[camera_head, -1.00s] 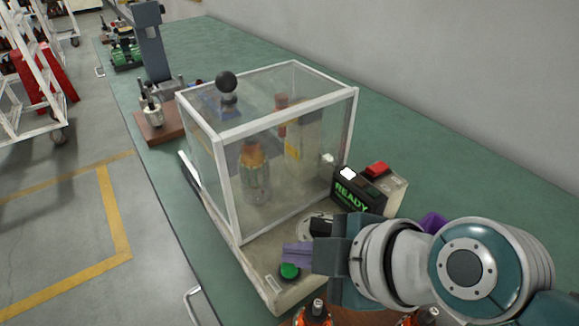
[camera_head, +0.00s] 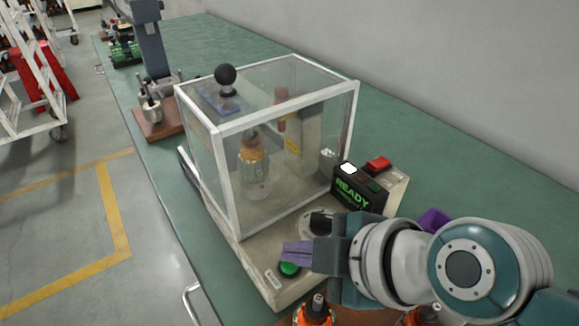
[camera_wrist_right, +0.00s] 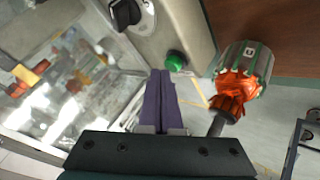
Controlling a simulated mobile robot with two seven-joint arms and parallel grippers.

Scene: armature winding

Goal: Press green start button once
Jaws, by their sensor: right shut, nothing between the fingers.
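The green start button (camera_head: 289,268) sits on the front corner of the machine's beige base (camera_head: 258,262). It also shows in the right wrist view (camera_wrist_right: 175,60), uncovered. My right gripper (camera_head: 290,251) is shut and empty, its purple fingertips just above and behind the button in the head view. In the right wrist view its closed purple fingers (camera_wrist_right: 157,85) point toward the button, with the tips close beside it. I cannot tell whether they touch it. My left gripper is not in view.
A clear guard box (camera_head: 290,75) encloses an armature. A control box (camera_head: 360,190) reading READY, with a red button (camera_head: 378,163), stands to its right. A black knob (camera_wrist_right: 124,14) is near the button. Orange-wound armatures (camera_head: 313,312) stand at the front.

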